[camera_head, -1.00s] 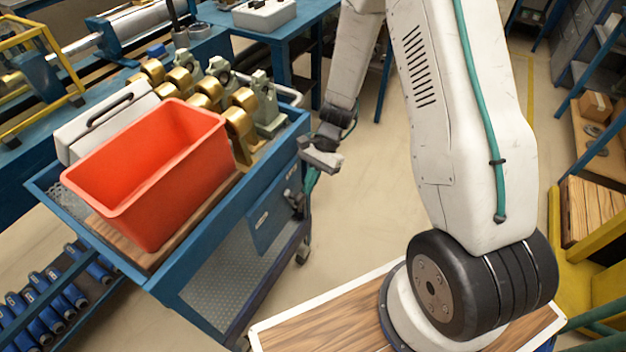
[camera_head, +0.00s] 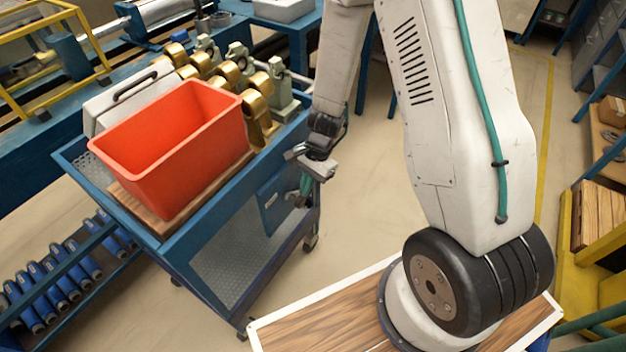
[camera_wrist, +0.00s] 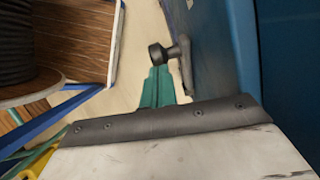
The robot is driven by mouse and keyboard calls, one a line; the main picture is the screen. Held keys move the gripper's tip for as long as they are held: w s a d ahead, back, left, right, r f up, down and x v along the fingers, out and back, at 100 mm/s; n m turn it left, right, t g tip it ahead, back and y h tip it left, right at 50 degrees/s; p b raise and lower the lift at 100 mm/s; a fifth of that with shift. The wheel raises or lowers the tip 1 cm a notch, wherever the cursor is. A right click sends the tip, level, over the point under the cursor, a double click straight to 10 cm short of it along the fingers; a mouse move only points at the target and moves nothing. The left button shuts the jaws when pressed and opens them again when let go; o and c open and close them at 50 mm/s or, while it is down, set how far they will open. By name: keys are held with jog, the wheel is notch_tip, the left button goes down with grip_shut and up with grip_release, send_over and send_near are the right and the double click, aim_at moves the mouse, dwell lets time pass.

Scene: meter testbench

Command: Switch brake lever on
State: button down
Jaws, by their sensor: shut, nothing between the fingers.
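In the head view, a small dark lever part (camera_head: 293,199) shows at the right side of the blue cart, partly hidden near my gripper. My gripper (camera_head: 306,186) points down beside this side of the cart.
The blue cart (camera_head: 222,222) carries a red bin (camera_head: 180,150), a white case and several brass and grey-green parts. Its blue wall (camera_wrist: 225,60) is close on the right in the wrist view. A blue workbench stands behind. Floor to the right of the cart is clear.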

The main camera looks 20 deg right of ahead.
jog(key=shift+w+d, duration=0.1)
jog(key=shift+d, duration=0.05)
jog(key=shift+r, duration=0.1)
jog(key=s+a+r+v, duration=0.1)
jog(key=a+v, duration=0.1)
jog(key=v, duration=1)
jog(key=shift+s+r, duration=0.25)
jog(key=shift+s, duration=0.1)
jog(key=shift+a, duration=0.1)
